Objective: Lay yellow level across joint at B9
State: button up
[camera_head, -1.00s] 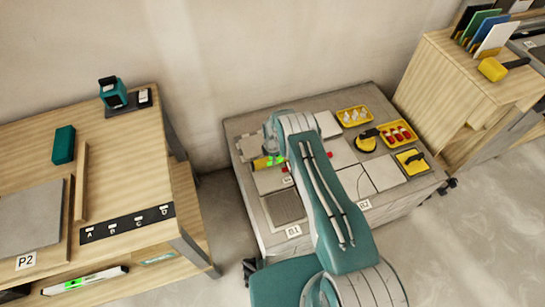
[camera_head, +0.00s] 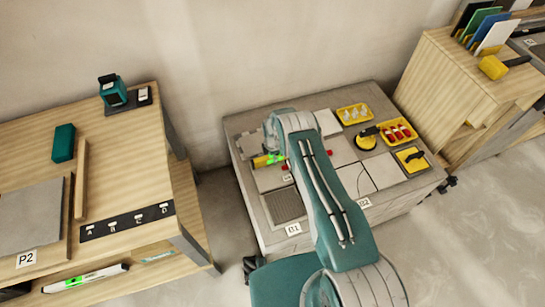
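A yellow level (camera_head: 262,161) with a bright green vial lies over the pale tiles at the left part of the low grey platform (camera_head: 262,222). Small labels B1 (camera_head: 293,229) and B2 (camera_head: 364,203) are on the platform's front edge. I cannot read a B9 label.
A wooden cabinet (camera_head: 440,85) stands right. A floor gap separates bench and platform.

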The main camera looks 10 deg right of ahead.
notch_tip(320, 180, up, 31)
jog(key=d+m+t, duration=0.1)
jog(key=m, duration=0.3)
jog(key=s+d+r+m+t, duration=0.1)
jog(key=s+r+m, duration=0.25)
jog(key=r, duration=0.55)
jog(key=s+d+r+m+t, duration=0.1)
jog(key=s+r+m, duration=0.1)
jog(key=s+r, duration=0.45)
jog(key=s+d+r+m+t, duration=0.1)
jog(key=s+r+m, duration=0.4)
jog(key=s+r, duration=0.65)
jog(key=s+d+r+m+t, duration=0.1)
jog(key=s+m, duration=0.4)
jog(key=s, duration=1)
jog(key=shift+s+d+r+m+t, duration=0.15)
jog(key=shift+s+r+m+t, duration=0.05)
jog(key=shift+s+m+t, duration=0.15)
